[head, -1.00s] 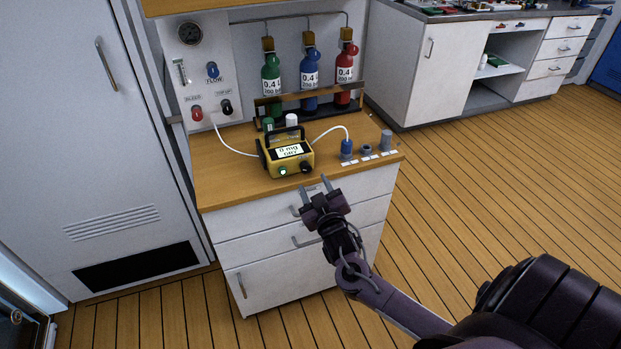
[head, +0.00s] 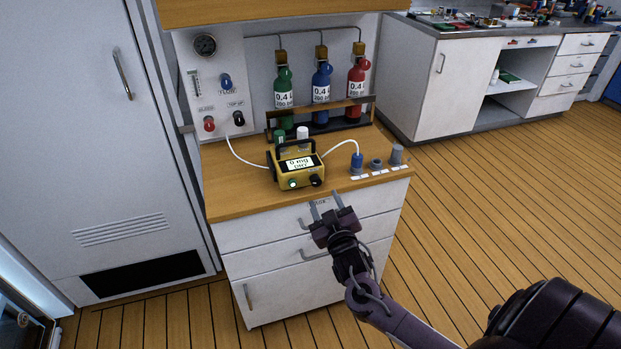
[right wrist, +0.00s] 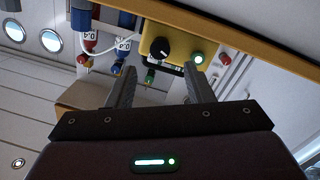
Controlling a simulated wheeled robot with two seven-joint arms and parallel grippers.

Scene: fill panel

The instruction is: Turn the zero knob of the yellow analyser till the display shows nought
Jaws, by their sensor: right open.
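The yellow analyser (head: 287,182) stands near the front edge of the wooden counter, its white display (head: 299,163) facing up. The display seems to read "0 mg" with a smaller line below that is hard to read. On its front are a black knob (head: 316,181) at the right and a lit green button (head: 293,184) at the left. My right gripper (head: 325,200) is open and empty, in front of the counter edge and apart from the knob. In the right wrist view the black knob (right wrist: 160,48) shows beyond and between the open fingers. My left gripper is not in view.
A white tube and a blue-capped fitting (head: 357,161) lie beside the analyser, near grey sockets (head: 397,154). Green, blue (head: 321,82) and red bottles stand behind in a rack. A gauge panel (head: 214,85) is at the back left. Drawer handles (head: 315,254) stick out below the counter.

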